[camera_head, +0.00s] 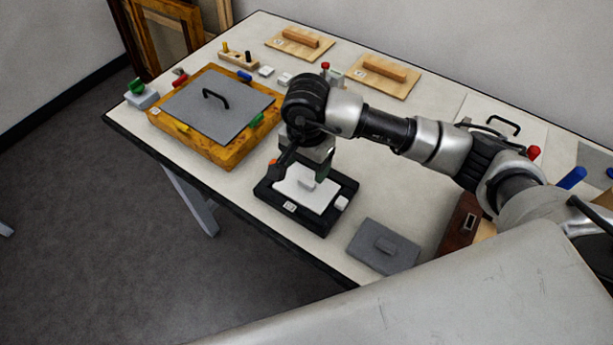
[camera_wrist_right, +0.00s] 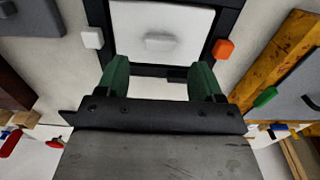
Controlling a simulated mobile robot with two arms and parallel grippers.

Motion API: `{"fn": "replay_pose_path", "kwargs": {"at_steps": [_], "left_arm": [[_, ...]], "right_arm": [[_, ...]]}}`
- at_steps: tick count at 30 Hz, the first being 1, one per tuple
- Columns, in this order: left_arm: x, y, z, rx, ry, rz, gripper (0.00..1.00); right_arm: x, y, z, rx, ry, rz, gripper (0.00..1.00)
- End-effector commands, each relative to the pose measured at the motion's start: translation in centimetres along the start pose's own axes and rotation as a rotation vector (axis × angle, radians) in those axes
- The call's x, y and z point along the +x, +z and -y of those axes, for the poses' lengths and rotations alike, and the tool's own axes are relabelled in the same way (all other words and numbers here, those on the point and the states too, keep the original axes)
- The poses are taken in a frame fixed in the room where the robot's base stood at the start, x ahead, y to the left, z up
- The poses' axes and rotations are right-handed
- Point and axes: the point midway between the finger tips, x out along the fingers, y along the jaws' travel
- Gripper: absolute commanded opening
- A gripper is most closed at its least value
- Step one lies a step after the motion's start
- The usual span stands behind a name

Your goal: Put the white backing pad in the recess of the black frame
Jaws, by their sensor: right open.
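The white backing pad (camera_head: 321,199) lies flat inside the black frame (camera_head: 314,222), with dark border showing around it. A small raised grip stands at the pad's middle. In the right wrist view the pad (camera_wrist_right: 185,25) sits squared within the frame's dark bars (camera_wrist_right: 228,20); I cannot tell whether it is fully flush. My right gripper (camera_head: 305,171) is above the frame, its arm hiding the far part. In the wrist view its green fingers (camera_wrist_right: 160,70) are apart with nothing between them, near the pad's edge. My left gripper is not in view.
A white block (camera_head: 341,202) and an orange block (camera_wrist_right: 222,48) sit at the frame's sides. A wooden frame with a grey panel (camera_head: 215,105) lies at left, a grey panel with a grip (camera_head: 383,247) at right. Wooden boards (camera_head: 300,42) lie at the back.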

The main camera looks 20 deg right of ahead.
Motion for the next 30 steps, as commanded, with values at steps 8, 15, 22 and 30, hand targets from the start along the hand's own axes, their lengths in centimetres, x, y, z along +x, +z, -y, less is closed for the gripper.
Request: {"fn": "replay_pose_path", "kwargs": {"at_steps": [8, 15, 22, 30], "left_arm": [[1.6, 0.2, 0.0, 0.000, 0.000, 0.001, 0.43], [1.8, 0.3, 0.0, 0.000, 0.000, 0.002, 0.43], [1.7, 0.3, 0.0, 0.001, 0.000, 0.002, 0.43], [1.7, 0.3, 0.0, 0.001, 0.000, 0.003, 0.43]], "right_arm": [[-5.2, 0.0, 0.1, 0.000, -0.003, -0.001, 0.67], [-6.8, 0.0, 0.0, 0.000, 0.001, 0.001, 0.67], [-6.8, 0.0, 0.0, 0.000, 0.001, 0.001, 0.67], [-6.8, 0.0, 0.0, 0.000, 0.001, 0.001, 0.67]]}}
